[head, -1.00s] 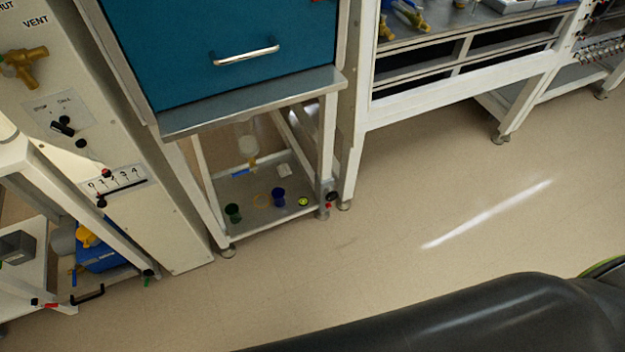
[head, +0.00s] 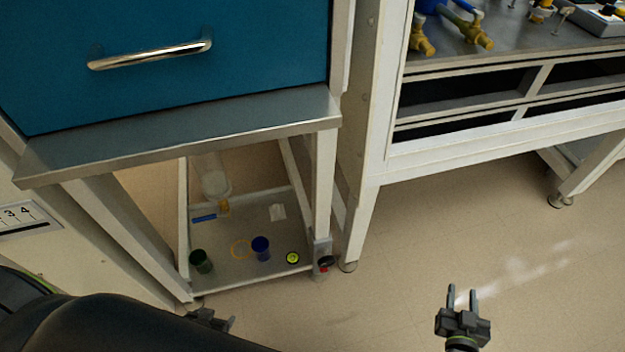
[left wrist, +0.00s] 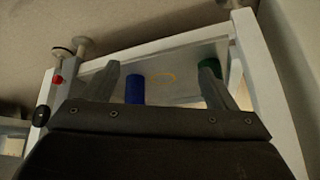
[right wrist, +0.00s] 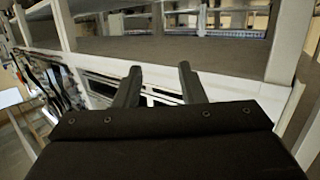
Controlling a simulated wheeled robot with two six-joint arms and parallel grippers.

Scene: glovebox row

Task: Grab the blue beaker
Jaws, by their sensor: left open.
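The blue beaker (head: 261,249) stands on the low shelf (head: 230,270) under the blue-fronted cabinet. In the left wrist view the blue beaker (left wrist: 134,90) shows between my fingers, closer to the left one. My left gripper (head: 222,318) is open and empty, low in front of the shelf, apart from the beaker; my arm partly hides it in the head view. In the left wrist view its fingers (left wrist: 160,76) are spread. My right gripper (head: 462,292) is open and empty, out over the floor at the right; its spread fingers show in the right wrist view (right wrist: 158,78).
Shelf legs (head: 325,185) and the steel ledge (head: 190,140) above bound the space. A red-and-black valve (head: 325,264) sits at the right corner.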

